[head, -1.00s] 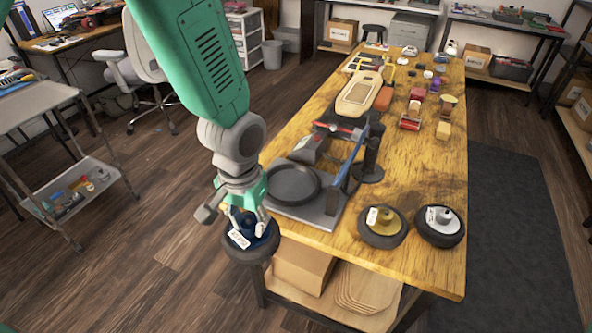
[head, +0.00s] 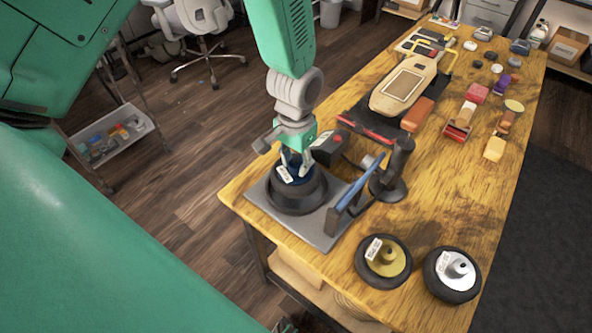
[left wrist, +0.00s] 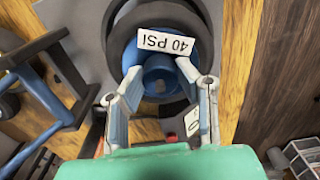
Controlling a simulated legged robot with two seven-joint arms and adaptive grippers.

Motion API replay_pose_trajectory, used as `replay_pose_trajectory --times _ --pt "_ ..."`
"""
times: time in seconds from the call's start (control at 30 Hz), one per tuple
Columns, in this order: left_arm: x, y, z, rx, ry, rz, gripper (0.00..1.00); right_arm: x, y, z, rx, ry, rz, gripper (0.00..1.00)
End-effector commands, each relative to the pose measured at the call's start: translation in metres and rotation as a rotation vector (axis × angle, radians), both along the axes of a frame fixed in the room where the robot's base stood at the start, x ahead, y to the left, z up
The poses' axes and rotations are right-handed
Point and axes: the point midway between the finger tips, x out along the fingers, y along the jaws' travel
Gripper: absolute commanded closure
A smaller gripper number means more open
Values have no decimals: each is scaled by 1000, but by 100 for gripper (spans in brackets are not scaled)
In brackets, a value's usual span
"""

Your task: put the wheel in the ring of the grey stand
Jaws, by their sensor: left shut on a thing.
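My left gripper (head: 293,160) is shut on the hub of the wheel with the blue hub (head: 283,168), which bears a "40 PSI" label in the left wrist view (left wrist: 160,44). The wheel is over the round ring (head: 297,201) of the grey stand (head: 320,231), near the table's left edge. I cannot tell whether the wheel is fully seated or slightly above, since the gripper and wheel hide the ring's inside. My right gripper is not in view.
A yellow-hub wheel (head: 391,262) and a white-hub wheel (head: 460,268) lie at the table's near right. A blue-handled bar (head: 358,185) and a black post (head: 395,168) stand right of the ring. A board (head: 404,84) and small blocks lie farther back.

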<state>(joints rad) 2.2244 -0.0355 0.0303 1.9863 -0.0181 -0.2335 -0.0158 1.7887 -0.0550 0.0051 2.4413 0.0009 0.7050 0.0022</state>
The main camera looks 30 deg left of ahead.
Motion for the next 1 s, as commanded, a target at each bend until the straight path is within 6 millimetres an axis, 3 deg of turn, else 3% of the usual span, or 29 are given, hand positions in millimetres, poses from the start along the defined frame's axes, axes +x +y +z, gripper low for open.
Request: replay_pose_trajectory --times 0.2,0.53,0.57,0.6,0.63,1.0 --pt "0 0 -31 0 3 -1 100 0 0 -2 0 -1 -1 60" --pt "0 1 -33 -2 1 0 100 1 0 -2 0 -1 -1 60" --pt "-1 1 -34 -2 2 0 69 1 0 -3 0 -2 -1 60" --pt "0 1 -33 -1 2 0 55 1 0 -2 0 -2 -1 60" --pt "0 1 -33 -1 2 0 52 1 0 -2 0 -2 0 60" --pt "0 0 -33 -1 2 0 52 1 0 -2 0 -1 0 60"
